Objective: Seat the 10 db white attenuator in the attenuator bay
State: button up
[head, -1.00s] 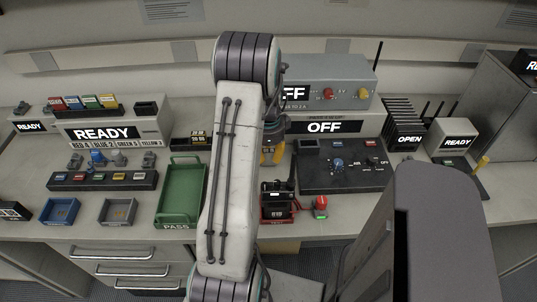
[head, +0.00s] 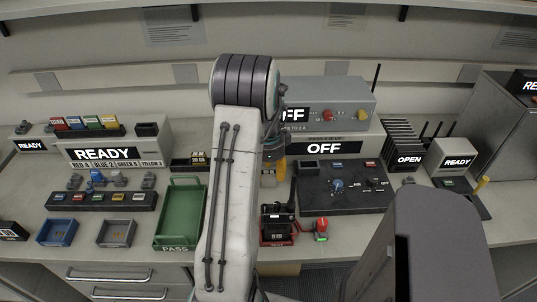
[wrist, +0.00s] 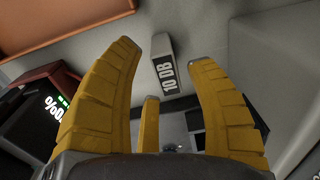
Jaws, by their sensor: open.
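The attenuator (wrist: 165,66) is a small pale block with a dark label reading 10 DB. In the wrist view it stands on a grey surface, ahead of and between my fingers, with a visible gap around it. My gripper (wrist: 160,88) has yellow fingers spread apart, and nothing is held. In the head view, my gripper (head: 273,172) points down behind my arm, and the arm hides the attenuator. A black panel (head: 345,202) with knobs and a dark recess (head: 308,168) stands to the right. I cannot tell for certain which opening is the attenuator bay.
A red and black unit (head: 278,226) with a 100% display (wrist: 55,108) stands close to my gripper. A green PASS tray (head: 180,215) lies left of my arm. A small black rack (head: 190,162) with labelled pieces stands behind the tray. A grey box (head: 330,100) stands at the back.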

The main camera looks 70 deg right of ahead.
notch_tip(320, 180, up, 10)
jog(key=b, duration=0.1)
jog(key=shift+a+b, duration=0.15)
jog(key=shift+b, duration=0.2)
